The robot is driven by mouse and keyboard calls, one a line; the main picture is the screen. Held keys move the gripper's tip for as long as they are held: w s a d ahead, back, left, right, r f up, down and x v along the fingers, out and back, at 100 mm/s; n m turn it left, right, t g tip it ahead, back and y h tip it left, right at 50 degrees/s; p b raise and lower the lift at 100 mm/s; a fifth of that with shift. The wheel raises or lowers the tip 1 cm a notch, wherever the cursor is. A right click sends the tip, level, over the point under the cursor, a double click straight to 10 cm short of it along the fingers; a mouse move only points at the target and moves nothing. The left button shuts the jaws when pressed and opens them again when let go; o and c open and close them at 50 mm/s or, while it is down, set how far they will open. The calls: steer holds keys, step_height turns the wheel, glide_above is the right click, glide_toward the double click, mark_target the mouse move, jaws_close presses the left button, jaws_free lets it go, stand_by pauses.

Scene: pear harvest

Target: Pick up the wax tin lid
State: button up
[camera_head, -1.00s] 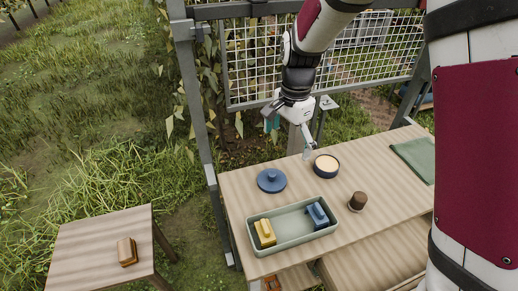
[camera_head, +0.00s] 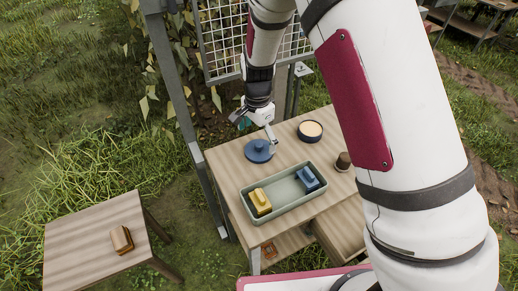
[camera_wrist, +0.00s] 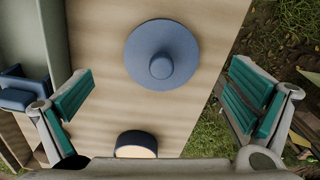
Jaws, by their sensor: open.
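The wax tin lid (camera_head: 259,151) is a round blue disc with a knob on top. It lies flat on the wooden table, behind the green tray. In the wrist view the lid (camera_wrist: 162,54) is ahead of and between my open fingers, not touched by them. My gripper (camera_head: 256,133) is open and empty, close above and behind the lid; in the wrist view its teal-padded fingers (camera_wrist: 158,100) stand wide apart. The open wax tin (camera_head: 310,131), blue with pale wax, stands right of the lid; its edge also shows in the wrist view (camera_wrist: 136,145).
A brown cup-like object (camera_head: 343,161) stands right of the tray, partly behind my arm. A side table (camera_head: 85,240) at left carries a brown brush (camera_head: 121,239). A mesh frame (camera_head: 215,45) rises behind.

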mark_target(258, 145)
step_height(258, 145, down, 5)
steer(key=shift+w+r+p, duration=0.1)
steer(key=shift+w+p, duration=0.05)
steer(key=shift+p, duration=0.2)
steer(key=shift+c, duration=0.2)
steer(key=c, duration=1)
